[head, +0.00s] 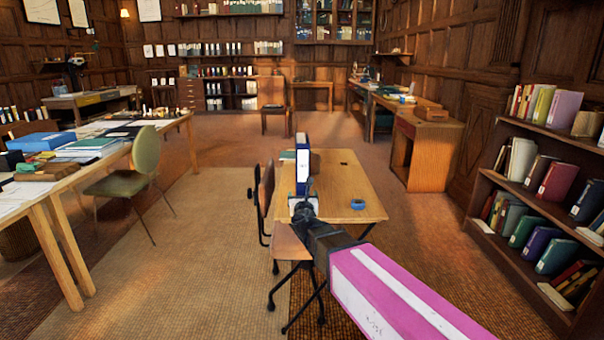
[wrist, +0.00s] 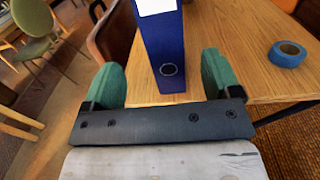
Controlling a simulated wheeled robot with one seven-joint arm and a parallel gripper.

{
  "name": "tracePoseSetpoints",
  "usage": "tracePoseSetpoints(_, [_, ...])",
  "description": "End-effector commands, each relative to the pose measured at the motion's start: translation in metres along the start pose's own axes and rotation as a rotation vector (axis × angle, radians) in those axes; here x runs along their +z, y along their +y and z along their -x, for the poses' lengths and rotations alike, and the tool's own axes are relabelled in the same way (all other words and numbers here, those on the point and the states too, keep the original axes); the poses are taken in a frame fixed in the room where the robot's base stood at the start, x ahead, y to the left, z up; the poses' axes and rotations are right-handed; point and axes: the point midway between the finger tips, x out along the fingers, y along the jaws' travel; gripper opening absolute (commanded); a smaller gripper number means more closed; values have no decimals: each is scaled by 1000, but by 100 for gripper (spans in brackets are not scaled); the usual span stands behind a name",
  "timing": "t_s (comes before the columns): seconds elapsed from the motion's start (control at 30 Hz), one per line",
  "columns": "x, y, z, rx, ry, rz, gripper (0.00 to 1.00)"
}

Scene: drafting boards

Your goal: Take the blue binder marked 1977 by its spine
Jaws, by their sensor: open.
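A blue binder (head: 303,143) stands upright on the wooden table. In the wrist view, the binder (wrist: 166,58) shows its blue spine with a ring hole near the bottom and part of a white label at the top. I cannot read any marking on it. My gripper (head: 303,201) is open in front of the binder at the table's near edge. In the wrist view, the green fingers of my gripper (wrist: 161,66) stand apart, one to each side of the spine's lower part, with gaps showing. I cannot tell how far the fingertips are from the spine.
The table (head: 345,180) also holds a blue tape roll (head: 357,204) to the right of the binder. A chair (head: 265,190) stands close at the table's left. A bookshelf (head: 530,190) is at right, and a long drafting table (head: 90,165) is at left.

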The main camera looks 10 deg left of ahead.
Motion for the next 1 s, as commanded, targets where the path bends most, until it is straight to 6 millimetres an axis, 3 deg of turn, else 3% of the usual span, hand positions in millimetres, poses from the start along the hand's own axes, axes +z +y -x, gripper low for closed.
tracePoseSetpoints(0.3, [-1,0,-46,-2,0,-1,83])
tracePoseSetpoints(0.57, [0,-2,-62,-2,0,-3,83])
tracePoseSetpoints(0.83, [0,-3,-99,-3,0,-4,83])
tracePoseSetpoints(1.0, [1,-4,-105,-3,0,-4,83])
